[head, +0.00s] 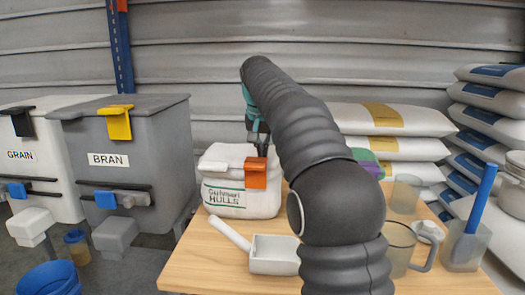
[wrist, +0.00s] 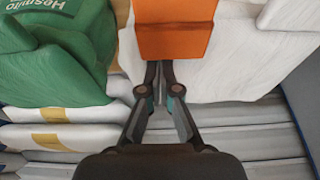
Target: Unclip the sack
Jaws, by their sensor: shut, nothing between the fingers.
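The white sack (head: 240,200), lettered HULLS, stands on the wooden table. An orange clip (head: 256,173) sits at its top edge, on the side facing the head camera. In the wrist view the clip (wrist: 175,28) is at the top centre, with the pale sack (wrist: 245,50) behind it. My gripper (head: 262,150) is at the top of the sack, right by the clip. In the wrist view my gripper (wrist: 159,72) is shut and empty, its fingertips at the clip's edge. I cannot tell whether they touch it.
A white scoop (head: 273,254) lies in front of the sack. My arm partly hides a green item (head: 367,160); clear jugs (head: 399,245) stand at the right. Bins marked GRAIN (head: 40,155) and BRAN (head: 140,150) stand left. Stacked sacks (head: 375,118) are behind.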

